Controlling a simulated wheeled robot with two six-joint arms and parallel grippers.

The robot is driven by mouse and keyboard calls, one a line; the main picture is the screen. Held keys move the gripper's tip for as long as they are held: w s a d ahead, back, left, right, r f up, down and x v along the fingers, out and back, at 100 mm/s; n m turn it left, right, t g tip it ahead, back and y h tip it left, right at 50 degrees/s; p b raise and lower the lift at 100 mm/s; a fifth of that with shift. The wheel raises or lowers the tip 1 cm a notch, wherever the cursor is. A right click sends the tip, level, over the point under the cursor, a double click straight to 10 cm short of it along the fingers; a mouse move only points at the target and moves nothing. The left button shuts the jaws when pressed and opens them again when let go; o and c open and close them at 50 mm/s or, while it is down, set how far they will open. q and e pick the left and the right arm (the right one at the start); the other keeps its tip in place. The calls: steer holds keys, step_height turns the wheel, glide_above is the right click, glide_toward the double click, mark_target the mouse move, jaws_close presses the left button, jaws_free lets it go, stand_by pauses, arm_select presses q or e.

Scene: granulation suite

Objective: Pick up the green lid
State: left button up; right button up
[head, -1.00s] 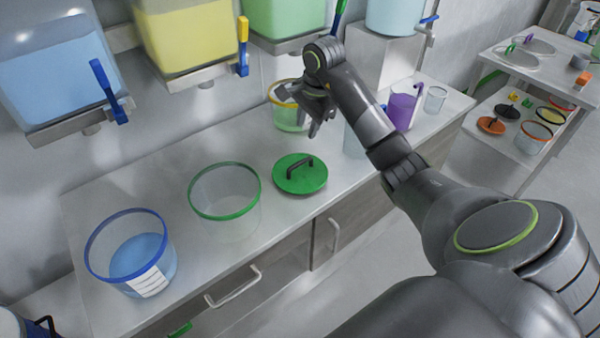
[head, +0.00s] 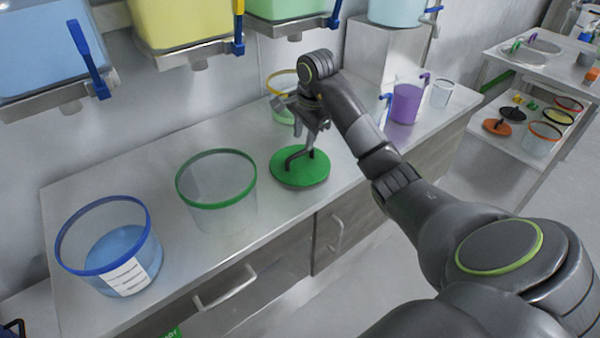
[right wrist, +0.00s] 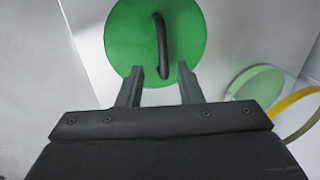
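The green lid (head: 300,172) is a flat round disc with a dark arched handle, lying on the metal counter right of the green-rimmed bucket. My right gripper (head: 310,138) is above the lid, at its handle in the head view. In the right wrist view the gripper (right wrist: 160,75) is open, its two fingers pointing toward the green lid (right wrist: 125,30). The near end of the dark handle (right wrist: 161,45) lies between the fingertip lines; whether the fingers reach around it I cannot tell. My left gripper is not in view.
On the counter (head: 160,165) stand a clear green-rimmed bucket (head: 217,204), a blue-rimmed bucket (head: 108,262) with blue contents, a yellow-rimmed bucket (head: 281,112) behind my right gripper, and a purple container (head: 405,103). Hoppers with valves hang above. A side table (head: 500,75) stands right.

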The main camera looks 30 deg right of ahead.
mark_target(300, 152)
steer(key=shift+w+f+p, duration=0.15)
steer(key=shift+f+p, duration=0.3)
steer(key=shift+f, duration=0.2)
steer(key=shift+w+a+f+p, duration=0.1)
steer(key=shift+w+f+p, duration=0.15)
steer(key=shift+f, duration=0.75)
steer(key=shift+w+f+p, duration=0.2)
steer(key=shift+w+f, duration=0.1)
steer(key=shift+f, duration=0.75)
steer(key=shift+w+a+f+p, duration=0.1)
steer(key=shift+w+f+p, duration=0.15)
steer(key=shift+f, duration=0.75)
jaws_close()
